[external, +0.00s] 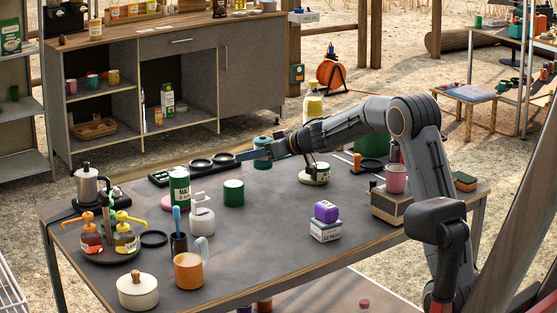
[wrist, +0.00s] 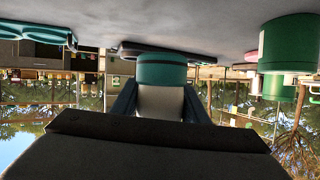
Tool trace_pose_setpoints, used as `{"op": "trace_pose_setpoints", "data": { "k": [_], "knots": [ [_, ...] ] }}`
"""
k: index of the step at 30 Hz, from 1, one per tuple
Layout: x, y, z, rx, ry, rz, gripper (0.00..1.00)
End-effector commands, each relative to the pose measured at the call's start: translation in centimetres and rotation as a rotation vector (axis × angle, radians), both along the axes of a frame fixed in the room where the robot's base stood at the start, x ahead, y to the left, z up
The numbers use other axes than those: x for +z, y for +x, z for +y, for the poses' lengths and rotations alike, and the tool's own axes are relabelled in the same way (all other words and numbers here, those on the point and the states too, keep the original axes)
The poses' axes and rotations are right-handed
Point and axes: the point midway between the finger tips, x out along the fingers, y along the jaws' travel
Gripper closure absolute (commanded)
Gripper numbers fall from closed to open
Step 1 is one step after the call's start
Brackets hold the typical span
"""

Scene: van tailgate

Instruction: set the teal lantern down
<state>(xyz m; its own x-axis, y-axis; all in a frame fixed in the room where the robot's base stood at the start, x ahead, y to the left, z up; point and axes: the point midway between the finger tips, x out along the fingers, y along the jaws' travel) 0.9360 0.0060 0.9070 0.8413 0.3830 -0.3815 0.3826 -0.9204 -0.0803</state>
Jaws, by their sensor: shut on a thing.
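The teal lantern (external: 262,141) is at my gripper (external: 264,152), near the far edge of the grey table in the external view. In the wrist view, where the table top is at the upper edge, the lantern (wrist: 161,72) shows a teal band and a pale body between my gripper's two dark fingers (wrist: 160,102). My gripper is shut on the lantern's body. The lantern looks upright, and its teal end is close to the table surface. I cannot tell whether it touches. The fingers partly hide the lantern in the external view.
A dark tray with round rings (external: 160,180) lies left of the lantern. A green tin (external: 233,193) stands nearer the front, and a small lidded jar (external: 315,174) is to the right. A purple item on a box (external: 326,229) is farther forward. The table's middle (external: 268,225) is clear.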

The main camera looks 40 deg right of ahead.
Motion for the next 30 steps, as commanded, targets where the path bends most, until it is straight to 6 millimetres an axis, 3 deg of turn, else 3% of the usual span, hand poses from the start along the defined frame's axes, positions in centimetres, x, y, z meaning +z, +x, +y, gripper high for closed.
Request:
{"op": "trace_pose_setpoints", "data": {
  "k": [10, 24, 25, 27, 30],
  "knots": [
    [-4.7, 0.0, 0.0, -0.001, 0.002, 0.001, 0.89],
    [-5.3, 0.0, 0.0, 0.0, 0.001, 0.0, 0.89],
    [-5.3, 0.0, 0.0, 0.0, 0.001, 0.0, 0.55],
    [-5.3, 0.0, 0.0, 0.0, 0.001, 0.0, 0.43],
    [-5.3, 0.0, 0.0, 0.0, 0.001, 0.0, 0.41]
  ]
}}
